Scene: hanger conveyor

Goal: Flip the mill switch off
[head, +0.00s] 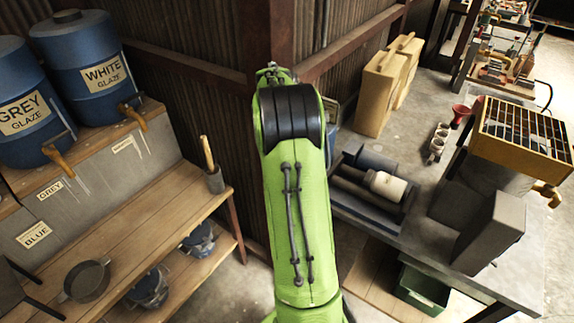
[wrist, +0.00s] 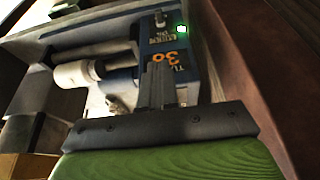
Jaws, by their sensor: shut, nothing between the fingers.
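The mill's blue housing (wrist: 185,72) shows in the wrist view, with orange figures and pale lettering on its face. A small green lamp (wrist: 182,29) glows near its top. A small dark stub that may be the switch (wrist: 160,19) stands left of the lamp. My gripper (wrist: 155,68) is shut and empty, its fingers in front of the housing and pointing at it, below the stub. I cannot tell whether they touch it. In the head view the mill's rollers (head: 352,187) and pale jar (head: 387,186) lie right of my green arm, which hides my gripper.
A grey bench (head: 432,240) carries a yellow-framed grid box (head: 522,125) and a grey block (head: 492,235). Blue glaze barrels (head: 88,60) and a wooden shelf (head: 135,205) stand at left. Yellow cases (head: 385,85) stand behind the mill. A green bin (head: 422,290) sits below.

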